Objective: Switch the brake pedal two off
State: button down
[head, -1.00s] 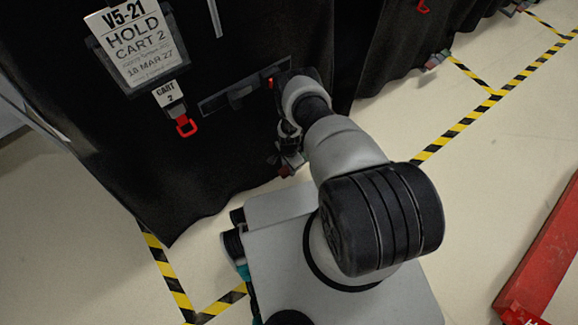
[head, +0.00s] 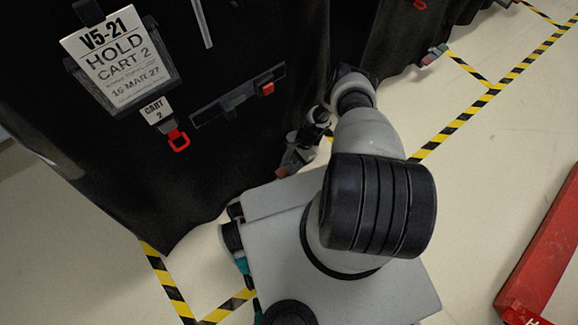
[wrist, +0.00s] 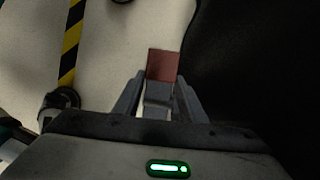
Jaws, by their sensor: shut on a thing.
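The brake pedal two, with a dull red pad (wrist: 162,66) on a grey lever, lies between my fingers in the wrist view. My gripper (wrist: 160,88) is shut on the grey part, and the red pad sticks out beyond the fingertips. In the head view the red pad (head: 283,171) shows low at the hem of the black-covered cart 2 (head: 215,165), with my gripper (head: 293,160) right at it. Whether the pedal is up or down cannot be told.
A sign (head: 115,55) reading HOLD CART 2 and a red pull tag (head: 179,141) hang on the cover. A dark bar with a red button (head: 267,88) is beside them. Another red pedal (head: 432,55) is farther back.

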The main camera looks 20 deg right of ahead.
jog(key=shift+d, duration=0.1)
jog(key=c, duration=1.1)
grip_release()
jog(key=shift+r, duration=0.1)
jog(key=p+v, duration=0.4)
jog(key=v, duration=1.3)
jog(key=shift+w+r+p, duration=0.1)
jog(key=shift+r+p, duration=0.05)
jog(key=shift+p, duration=0.15)
